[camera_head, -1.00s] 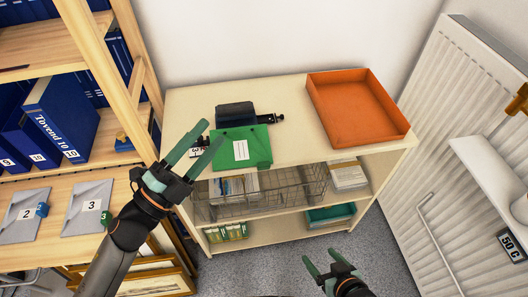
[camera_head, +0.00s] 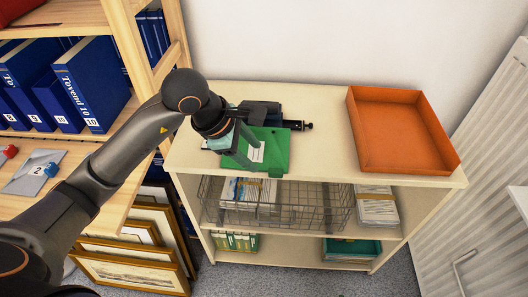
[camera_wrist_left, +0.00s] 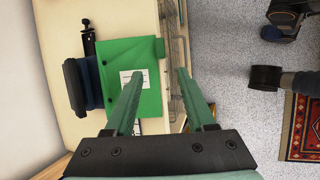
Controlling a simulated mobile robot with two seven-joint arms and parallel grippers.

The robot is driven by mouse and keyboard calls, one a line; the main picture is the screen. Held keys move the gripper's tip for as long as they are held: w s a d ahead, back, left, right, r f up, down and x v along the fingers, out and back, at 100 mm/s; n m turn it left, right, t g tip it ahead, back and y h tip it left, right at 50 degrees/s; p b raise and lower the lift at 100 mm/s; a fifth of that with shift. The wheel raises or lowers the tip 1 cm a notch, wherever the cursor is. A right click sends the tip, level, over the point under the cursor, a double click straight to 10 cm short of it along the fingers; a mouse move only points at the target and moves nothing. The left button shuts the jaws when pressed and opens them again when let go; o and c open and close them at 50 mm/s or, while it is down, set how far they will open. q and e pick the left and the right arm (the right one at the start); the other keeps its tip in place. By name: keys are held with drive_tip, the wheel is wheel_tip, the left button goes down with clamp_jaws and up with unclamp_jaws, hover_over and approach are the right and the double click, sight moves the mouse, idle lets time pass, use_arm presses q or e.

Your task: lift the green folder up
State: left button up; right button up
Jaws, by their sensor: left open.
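The green folder (camera_head: 272,153) lies flat on the shelf top, with a white label on it. It also shows in the left wrist view (camera_wrist_left: 130,59). My left gripper (camera_head: 241,153) is open and empty, over the left part of the folder in the head view. In the left wrist view the fingers of my left gripper (camera_wrist_left: 158,88) stand apart, one in front of the folder and one past its front edge, by the wire basket. My arm hides part of the folder in the head view. My right gripper does not show in the head view.
A dark blue and black device (camera_head: 262,112) sits right behind the folder. An orange tray (camera_head: 404,155) stands at the right of the shelf top (camera_head: 318,133), with bare surface between. A wire basket (camera_head: 310,208) is on the shelf below. Blue binders (camera_head: 92,88) stand at left.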

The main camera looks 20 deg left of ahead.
sight(271, 170)
use_arm(q)
drive_tip(key=x, duration=0.9)
drive_tip(key=shift+d+f, duration=0.2)
drive_tip(key=shift+d, duration=0.05)
drive_tip(key=shift+c, duration=0.2)
clamp_jaws()
drive_tip(key=shift+r, duration=0.1)
